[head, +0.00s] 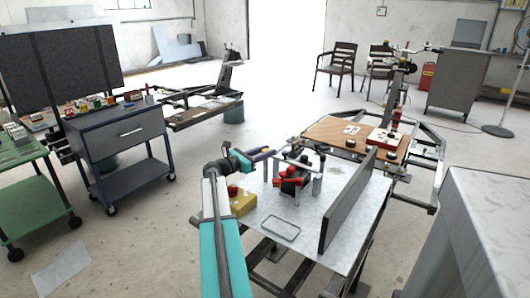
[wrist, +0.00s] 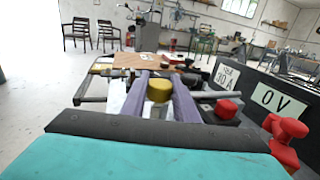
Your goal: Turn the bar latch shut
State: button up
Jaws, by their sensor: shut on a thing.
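My gripper (head: 268,151) reaches over the metal table to the device with the white frame (head: 317,184). In the wrist view its two purple-grey fingers (wrist: 159,98) are closed on either side of a round yellow knob (wrist: 159,89). A dark bar (wrist: 92,99) sticks out to the left just beyond the fingers. It may belong to the bar latch, but the fingers hide where it joins. In the head view the knob and the latch are too small and covered to make out.
A grey upright panel (head: 345,205) stands right of the device. A yellow box with a red button (head: 242,203) is at the table's left edge.

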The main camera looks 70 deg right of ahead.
jog(key=o, duration=1.1)
jog(key=shift+c, duration=0.2)
jog(key=shift+a, duration=0.1)
jog(key=p+v, duration=0.1)
jog(key=v, duration=1.2)
jog(key=shift+w+a, duration=0.2)
jog(key=shift+a, duration=0.05)
